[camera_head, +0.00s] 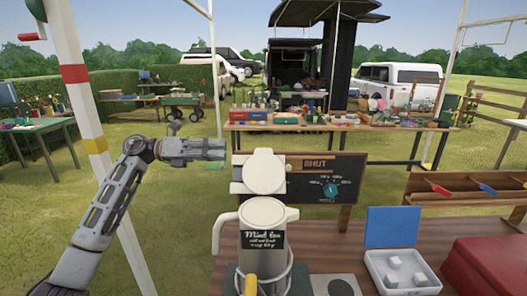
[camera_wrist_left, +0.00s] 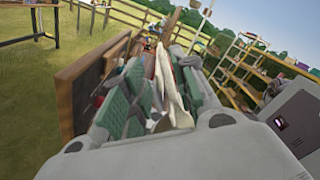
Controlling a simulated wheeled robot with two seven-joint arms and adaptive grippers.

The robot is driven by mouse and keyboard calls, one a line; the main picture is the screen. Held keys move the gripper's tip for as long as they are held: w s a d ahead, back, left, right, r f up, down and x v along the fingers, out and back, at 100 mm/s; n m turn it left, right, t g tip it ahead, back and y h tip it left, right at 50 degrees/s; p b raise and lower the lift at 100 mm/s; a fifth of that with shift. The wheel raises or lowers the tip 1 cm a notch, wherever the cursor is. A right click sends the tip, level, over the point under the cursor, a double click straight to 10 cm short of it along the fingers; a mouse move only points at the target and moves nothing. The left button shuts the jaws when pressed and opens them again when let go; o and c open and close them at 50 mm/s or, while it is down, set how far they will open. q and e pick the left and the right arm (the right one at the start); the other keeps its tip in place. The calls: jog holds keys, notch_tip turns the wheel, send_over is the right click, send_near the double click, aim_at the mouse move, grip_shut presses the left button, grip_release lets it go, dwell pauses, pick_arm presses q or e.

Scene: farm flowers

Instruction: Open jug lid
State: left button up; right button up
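The cream jug (camera_head: 262,240) with a black "Mint tea" label stands upright at the front middle of the wooden table in the head view. A round cream lid (camera_head: 264,172) stands raised at its top, its broad face toward the head camera. My left gripper (camera_head: 221,149) is above and left of the jug, pointing right, with its tip a little left of the lid in the picture. In the left wrist view its green-padded fingers (camera_wrist_left: 160,100) are apart. A cream piece (camera_wrist_left: 168,82), likely the lid seen edge-on, shows between them; contact cannot be told. My right gripper is out of view.
A chalkboard (camera_head: 330,183) stands behind the jug. A yellow-topped thing (camera_head: 251,285) is in front of it. A blue panel (camera_head: 391,227), a white tub (camera_head: 375,262) and a red box (camera_head: 480,265) are to the right. A striped post (camera_head: 83,110) rises at left.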

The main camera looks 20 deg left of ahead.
aim_at(263, 149)
pick_arm(q)
jog(key=p+x, duration=0.1)
jog(key=x, duration=1.1)
jog(key=shift+p, duration=0.35)
jog(key=shift+w+d, duration=0.1)
jog(key=shift+d, duration=0.55)
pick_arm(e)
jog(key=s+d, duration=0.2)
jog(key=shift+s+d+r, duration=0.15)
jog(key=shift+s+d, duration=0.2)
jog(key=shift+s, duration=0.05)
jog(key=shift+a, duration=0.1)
pick_arm(q)
jog(key=c, duration=0.6)
grip_shut()
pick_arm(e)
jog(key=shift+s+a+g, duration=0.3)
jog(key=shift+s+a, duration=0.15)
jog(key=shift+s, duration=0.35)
